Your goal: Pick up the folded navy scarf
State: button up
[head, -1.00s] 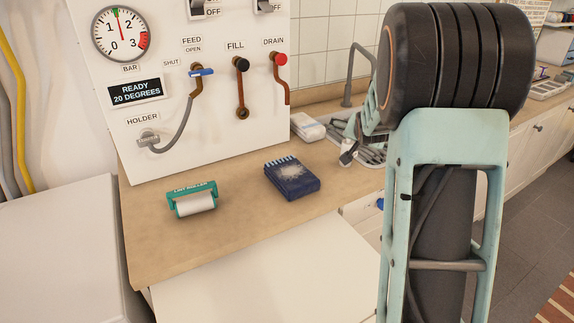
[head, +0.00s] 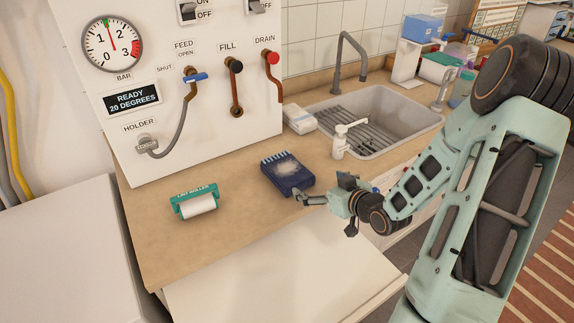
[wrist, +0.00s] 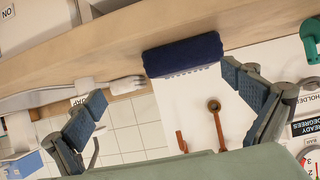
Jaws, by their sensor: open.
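The folded navy scarf (head: 287,177) lies flat on the wooden counter, with a pale fringe along its back edge and a whitish patch on top. It also shows in the wrist view (wrist: 184,56), at upper centre. My gripper (head: 320,188) is just right of the scarf, near the counter's front edge. One finger appears close to the scarf's right corner; I cannot tell whether it touches. In the wrist view my gripper (wrist: 165,105) has its fingers wide apart with nothing between them, and the scarf lies beyond the gap.
A green lint roller (head: 196,202) lies left of the scarf. A white panel (head: 205,110) with gauge and valves stands behind. A white folded cloth (head: 299,118), a pump bottle (head: 340,146) and a sink (head: 395,108) are to the right.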

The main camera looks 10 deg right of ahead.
aim_at(287, 171)
jog(key=a, duration=0.1)
jog(key=a+r, duration=0.1)
jog(key=a+n+y, duration=0.1)
jog(key=shift+w+a+r, duration=0.2)
jog(key=shift+w+a, duration=0.1)
jog(key=shift+w, duration=0.1)
jog(key=x, duration=0.4)
jog(key=shift+w+a+f, duration=0.1)
jog(key=shift+w+a, duration=0.1)
jog(key=shift+w, duration=0.1)
jog(key=shift+p+x, duration=0.85)
jog(key=shift+x, duration=1.95)
jog(key=c, duration=1.5)
